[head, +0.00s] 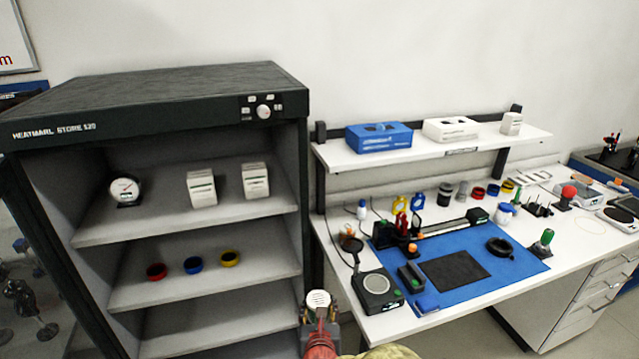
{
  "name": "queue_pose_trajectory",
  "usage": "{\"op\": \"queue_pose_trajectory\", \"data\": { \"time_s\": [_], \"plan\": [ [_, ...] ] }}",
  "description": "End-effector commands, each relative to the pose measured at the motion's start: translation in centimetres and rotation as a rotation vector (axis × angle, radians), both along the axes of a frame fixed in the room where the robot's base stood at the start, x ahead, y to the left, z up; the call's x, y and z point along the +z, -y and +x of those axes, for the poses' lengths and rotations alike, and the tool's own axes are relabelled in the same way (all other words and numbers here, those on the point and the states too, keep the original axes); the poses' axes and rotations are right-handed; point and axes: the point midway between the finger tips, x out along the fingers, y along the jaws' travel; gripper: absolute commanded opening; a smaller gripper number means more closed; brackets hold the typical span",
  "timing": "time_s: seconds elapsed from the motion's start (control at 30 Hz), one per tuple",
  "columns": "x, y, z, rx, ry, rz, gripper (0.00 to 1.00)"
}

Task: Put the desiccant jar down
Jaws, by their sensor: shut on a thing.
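My gripper (320,325) is at the bottom middle of the head view, in front of the gap between the open cabinet and the bench. It is shut on a small jar with a pale, slotted lid (318,299), which looks like the desiccant jar. The jar is roughly upright, in the air, beside the bench's front left corner. Its lower part is hidden by the gripper.
The dark cabinet (160,105) has shelves with a dial gauge (125,190), two white boxes, and red, blue and yellow rings. The white bench holds a blue mat (515,262), crowded with tools, and a round-plated device (377,288) near its left edge. The lower cabinet shelf has free room.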

Motion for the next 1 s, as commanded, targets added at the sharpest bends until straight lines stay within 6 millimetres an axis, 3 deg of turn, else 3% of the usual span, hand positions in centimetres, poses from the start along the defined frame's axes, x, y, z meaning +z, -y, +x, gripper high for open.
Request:
{"op": "queue_pose_trajectory", "data": {
  "time_s": [0.03,0.2,0.4,0.6,0.83,1.0],
  "plan": [
    [1.0,2.7,0.9,-0.044,0.004,0.001,0.16],
    [3.2,10.4,2.7,-0.174,0.004,0.003,0.16],
    [4.8,16.8,3.4,-0.284,0.002,0.0,0.16],
    [4.9,19.2,3.5,-0.325,-0.001,-0.002,0.16],
    [5.5,19.3,3.5,-0.327,0.002,0.0,0.16],
    [7.0,19.3,3.5,-0.327,0.002,0.0,0.16]
  ]
}}
